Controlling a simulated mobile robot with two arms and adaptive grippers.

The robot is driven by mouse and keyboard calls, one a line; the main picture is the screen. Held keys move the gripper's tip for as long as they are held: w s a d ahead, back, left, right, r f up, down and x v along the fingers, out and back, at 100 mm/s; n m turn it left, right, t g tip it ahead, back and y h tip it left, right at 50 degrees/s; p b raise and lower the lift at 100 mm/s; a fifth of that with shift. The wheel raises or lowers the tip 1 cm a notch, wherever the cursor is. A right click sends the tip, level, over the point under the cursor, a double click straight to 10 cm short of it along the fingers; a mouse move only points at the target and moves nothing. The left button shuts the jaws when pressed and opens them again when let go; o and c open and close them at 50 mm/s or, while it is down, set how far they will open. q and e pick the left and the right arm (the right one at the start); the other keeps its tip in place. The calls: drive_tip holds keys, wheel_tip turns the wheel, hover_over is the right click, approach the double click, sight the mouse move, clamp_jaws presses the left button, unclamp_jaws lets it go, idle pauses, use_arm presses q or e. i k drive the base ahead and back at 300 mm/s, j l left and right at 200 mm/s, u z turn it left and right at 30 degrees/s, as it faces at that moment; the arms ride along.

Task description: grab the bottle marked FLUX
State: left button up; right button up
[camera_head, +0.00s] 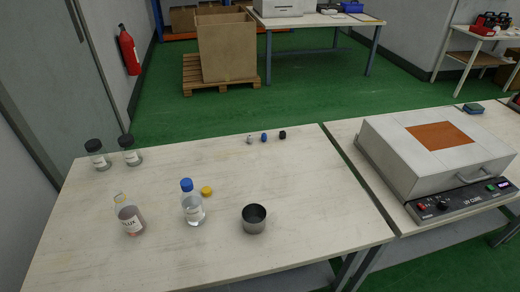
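The bottle marked FLUX (130,217) stands upright at the near left of the wooden-topped table (300,200). It is clear, with a white label on which part of the word shows, and its mouth looks uncapped. A clear bottle with a blue cap (192,206) stands upright to its right. A yellow cap (206,191) lies on the table beside the blue-capped bottle. Neither of my grippers shows in the head view.
Two dark-capped bottles (97,156) (132,151) stand at the back left. A dark metal cup (254,219) stands right of the blue-capped bottle. Several small items (264,138) lie near the back edge. A UV curing box (430,160) stands on the right table.

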sight(127, 211)
drive_tip(key=u, duration=1.25)
drive_tip(key=k+l+u, duration=0.2)
drive_tip(key=l+u, duration=0.15)
drive_tip(key=k+l+u, duration=0.65)
drive_tip(key=i+l, duration=0.05)
drive_tip(key=i, duration=0.05)
